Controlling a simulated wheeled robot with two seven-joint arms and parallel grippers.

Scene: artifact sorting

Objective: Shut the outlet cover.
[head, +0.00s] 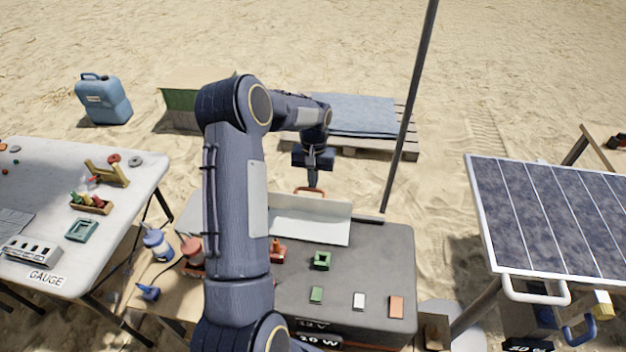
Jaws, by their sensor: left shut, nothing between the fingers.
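The outlet cover (322,208) looks like a pale hinged panel at the back of a grey-topped unit (385,262). It stands raised, with a light strip (310,230) in front of it. A red-brown handle (309,190) shows at its far upper edge. My left gripper (313,180) is shut and empty, pointing down just above and behind that handle; I cannot tell whether it touches. My left arm hides the left part of the unit and perhaps the panel's left end. My right gripper is not in view.
A green part (321,260), a red part (278,252) and small blocks (396,307) lie on the grey top. A dark pole (407,120) rises behind it to the right. A solar panel (550,215) stands right, a gauge table (130,165) left.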

